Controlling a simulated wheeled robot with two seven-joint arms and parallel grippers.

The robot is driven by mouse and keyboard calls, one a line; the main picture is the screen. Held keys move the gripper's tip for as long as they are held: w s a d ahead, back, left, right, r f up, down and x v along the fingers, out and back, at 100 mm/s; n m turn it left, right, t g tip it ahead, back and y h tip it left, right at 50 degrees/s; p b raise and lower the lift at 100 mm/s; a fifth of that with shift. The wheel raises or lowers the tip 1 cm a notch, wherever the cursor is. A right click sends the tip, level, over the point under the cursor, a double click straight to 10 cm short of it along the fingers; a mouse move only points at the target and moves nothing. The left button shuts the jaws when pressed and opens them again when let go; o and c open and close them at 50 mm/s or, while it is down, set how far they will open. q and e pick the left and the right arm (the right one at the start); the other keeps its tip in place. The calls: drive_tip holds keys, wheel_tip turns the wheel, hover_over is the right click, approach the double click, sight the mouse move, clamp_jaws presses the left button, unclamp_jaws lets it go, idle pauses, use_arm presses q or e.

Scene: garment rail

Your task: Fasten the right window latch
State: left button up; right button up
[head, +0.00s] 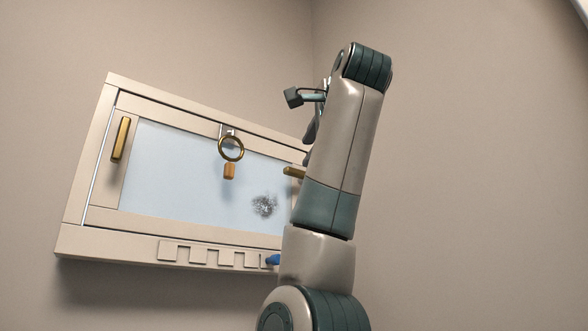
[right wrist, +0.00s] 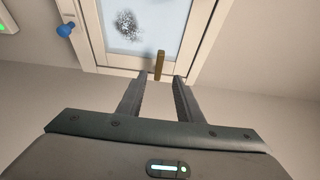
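The window (head: 205,170) is on the wall, a pale frame around a light blue pane. Its right latch (head: 293,172) is a short gold bar on the right side of the frame, partly hidden behind my right arm; in the head view it lies nearly level. In the right wrist view the gold latch (right wrist: 159,63) shows just beyond and between the fingertips of my right gripper (right wrist: 159,79). That gripper is open, with a finger on each side of the latch's near end; I see no contact. The left latch (head: 121,138) is a gold bar standing nearly upright. My left gripper is out of view.
A gold ring (head: 231,149) with an orange tag hangs at the top middle of the window. A blue knob (right wrist: 66,29) sits at the lower frame. A dark smudge (head: 264,206) marks the pane. The wall (head: 470,170) right of my arm is bare.

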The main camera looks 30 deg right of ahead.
sight(295, 170)
drive_tip(key=p+x, duration=0.7)
drive_tip(key=x, duration=0.6)
drive_tip(key=shift+x, duration=0.75)
drive_tip(key=shift+f, duration=0.1)
clamp_jaws()
